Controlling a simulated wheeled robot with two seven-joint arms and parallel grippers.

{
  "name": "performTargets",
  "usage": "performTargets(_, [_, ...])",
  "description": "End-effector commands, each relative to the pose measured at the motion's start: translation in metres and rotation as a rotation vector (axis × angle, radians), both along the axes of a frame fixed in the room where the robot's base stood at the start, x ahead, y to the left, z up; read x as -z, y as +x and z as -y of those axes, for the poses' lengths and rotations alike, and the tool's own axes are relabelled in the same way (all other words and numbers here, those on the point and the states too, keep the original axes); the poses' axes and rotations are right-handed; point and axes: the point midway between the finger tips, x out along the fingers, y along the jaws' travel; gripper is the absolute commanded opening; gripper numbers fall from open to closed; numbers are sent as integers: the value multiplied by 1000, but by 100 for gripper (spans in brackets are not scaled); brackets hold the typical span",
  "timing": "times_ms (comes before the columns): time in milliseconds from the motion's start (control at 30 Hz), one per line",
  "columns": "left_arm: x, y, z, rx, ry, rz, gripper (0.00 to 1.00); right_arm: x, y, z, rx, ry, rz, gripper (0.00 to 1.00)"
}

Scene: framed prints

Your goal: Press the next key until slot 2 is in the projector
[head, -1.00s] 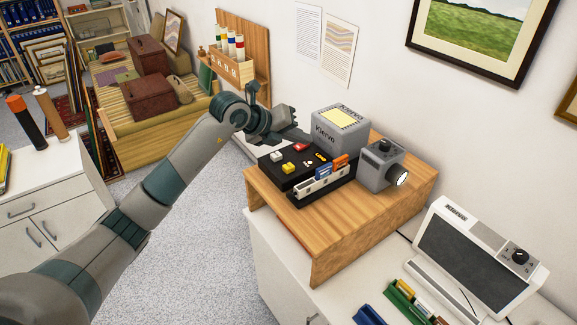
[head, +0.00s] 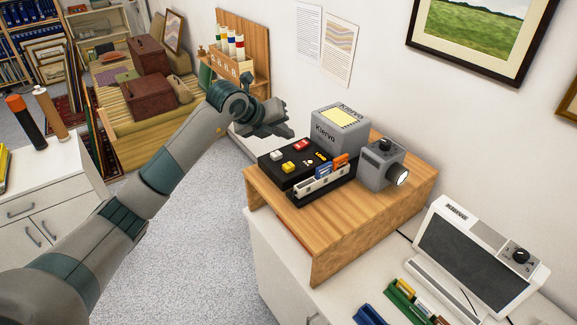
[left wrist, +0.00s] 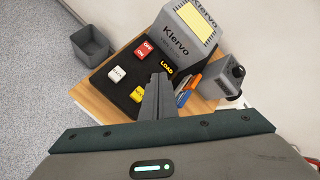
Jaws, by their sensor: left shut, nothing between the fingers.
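In the left wrist view the red key (left wrist: 145,50) reads OFF/ON; the white key (left wrist: 117,75) and yellow key (left wrist: 136,94) have lettering too small to read surely. A slide tray (head: 322,184) with a blue and an orange slide lies along the deck's front. My left gripper (head: 290,131) is shut and empty, above the deck's back edge. My right gripper is not in view.
A light box (head: 470,262) and a green rack (head: 405,301) with slides stand on the white cabinet at right. A grey bin (left wrist: 92,42) stands left of the stand in the wrist view. The wall rises close behind the projector.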

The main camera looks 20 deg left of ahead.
Motion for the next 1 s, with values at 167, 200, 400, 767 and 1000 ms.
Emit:
performTargets(167, [20, 0, 0, 0, 1, -1, 0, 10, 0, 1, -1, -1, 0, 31])
performTargets(200, [25, 0, 0, 0, 1, -1, 0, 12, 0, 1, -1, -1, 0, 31])
performTargets(400, [49, 0, 0, -1, 0, -2, 0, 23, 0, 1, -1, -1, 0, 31])
performTargets(767, [77, 0, 0, 0, 0, 0, 0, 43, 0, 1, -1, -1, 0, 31])
performTargets(1000, [79, 0, 0, 0, 0, 0, 0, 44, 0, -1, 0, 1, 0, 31])
